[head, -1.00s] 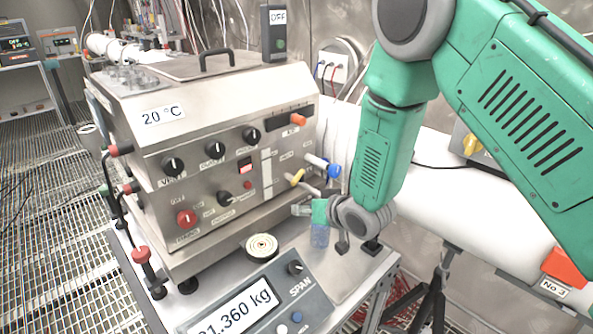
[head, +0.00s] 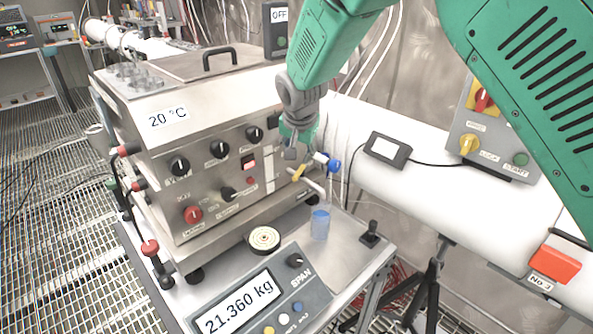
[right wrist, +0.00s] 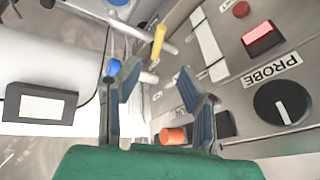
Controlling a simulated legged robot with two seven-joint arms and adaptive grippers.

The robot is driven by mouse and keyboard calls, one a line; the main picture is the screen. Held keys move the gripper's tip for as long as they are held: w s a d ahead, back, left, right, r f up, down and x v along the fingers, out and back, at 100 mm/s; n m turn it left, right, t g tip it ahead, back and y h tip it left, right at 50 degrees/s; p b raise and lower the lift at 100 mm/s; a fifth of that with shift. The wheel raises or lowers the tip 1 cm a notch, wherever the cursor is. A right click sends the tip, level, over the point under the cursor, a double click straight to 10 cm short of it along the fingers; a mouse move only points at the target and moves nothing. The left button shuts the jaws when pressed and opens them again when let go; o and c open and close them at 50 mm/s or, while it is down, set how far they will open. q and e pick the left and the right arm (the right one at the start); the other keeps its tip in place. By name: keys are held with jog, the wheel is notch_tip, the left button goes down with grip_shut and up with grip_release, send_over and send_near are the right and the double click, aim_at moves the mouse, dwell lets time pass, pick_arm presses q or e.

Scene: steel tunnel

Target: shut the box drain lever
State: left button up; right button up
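The steel box (head: 225,175) stands on the bench. A yellow lever (head: 298,173) sits at the drain pipe on its lower right front; it also shows in the right wrist view (right wrist: 158,42). A blue-tipped fitting (head: 332,164) is just right of it. My right gripper (head: 292,153) is close above the yellow lever in the head view. In the right wrist view its two fingers (right wrist: 155,82) are apart with nothing gripped, and the lever lies beyond the tips. A clear cup with blue contents (head: 320,225) stands upright below the pipe. My left gripper is not in view.
A scale display (head: 245,305) reads 21.360 kg at the bench front. A round dial piece (head: 264,239) and a black joystick (head: 370,235) stand near the cup. A white pipe (head: 420,180) runs behind on the right.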

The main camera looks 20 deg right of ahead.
aim_at(297, 173)
jog(key=p+x, duration=0.1)
jog(key=x, duration=0.9)
jog(key=shift+w+d+f, duration=0.1)
jog(key=shift+f, duration=0.1)
